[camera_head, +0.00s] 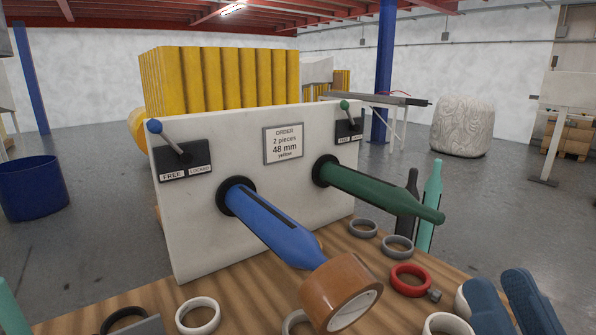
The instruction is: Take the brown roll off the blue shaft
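The brown roll (330,288) is a wide tape roll with a pale core, at the near, lower end of the blue shaft (272,228). Its open face is turned down and to the right. The shaft's tip is hidden by the roll, so I cannot tell how far it reaches inside. The shaft sticks out towards me from a black collar on the white panel (210,238). Above it, the blue-knobbed lever (168,140) leans to the left, over the FREE label.
A green shaft (380,193) sticks out to the right, bare. Dark and teal upright objects (430,205) stand behind the green shaft.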

